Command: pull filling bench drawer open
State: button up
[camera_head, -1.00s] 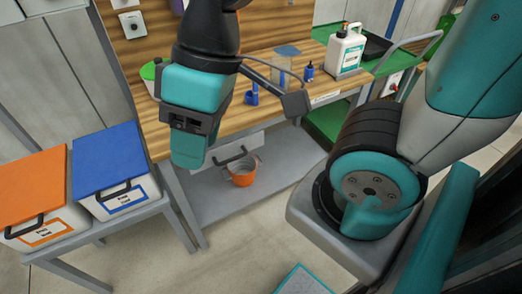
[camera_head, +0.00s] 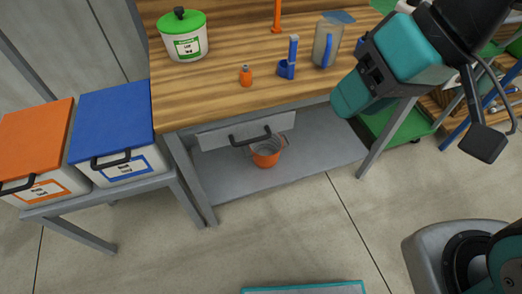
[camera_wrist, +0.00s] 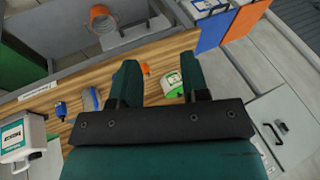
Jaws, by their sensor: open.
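The filling bench drawer (camera_head: 215,141) has a pale grey front with a black bar handle (camera_head: 250,138), under the wooden bench top (camera_head: 190,108). It looks shut, its front just below the bench's front edge. The drawer front (camera_wrist: 150,32) also shows at the top of the wrist view. My gripper (camera_head: 350,97) is over the bench's right front part, right of the handle and apart from it. In the wrist view, my gripper (camera_wrist: 160,76) has its two fingers apart with nothing held. Its fingertips are partly hidden in the head view.
An orange bucket (camera_head: 266,159) stands on the lower shelf (camera_head: 315,160) below the drawer. A green-lidded tub (camera_head: 183,40), an orange bottle (camera_head: 246,77) and a blue scoop (camera_head: 288,68) are on the bench. Lidded bins (camera_head: 112,122) stand left. The floor in front is clear.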

jog(key=w+a+f+m+t+y+b, duration=0.1)
jog(key=w+f+m+t+b, duration=0.25)
jog(key=f+b, duration=0.8)
jog(key=w+a+f+m+t+y+b, duration=0.2)
jog(key=w+f+m+b, duration=0.2)
jog(key=f+b, duration=0.75)
jog(key=m+t+y+b, duration=0.2)
jog(key=m+t+b, duration=0.45)
jog(key=b, duration=1.55)
send_near(255, 141)
jog(key=shift+m+g, duration=0.7)
jog(key=shift+m, duration=0.1)
jog(key=p+x, duration=0.3)
jog(key=p, duration=0.2)
jog(key=p+x, duration=0.4)
jog(key=p, duration=0.2)
jog(key=p+x, duration=0.4)
jog(key=p, duration=0.1)
jog(key=shift+w+d+r, duration=0.2)
jog(key=shift+r, duration=0.15)
jog(key=shift+c, duration=0.4)
jog(key=shift+d, duration=0.1)
grip_shut()
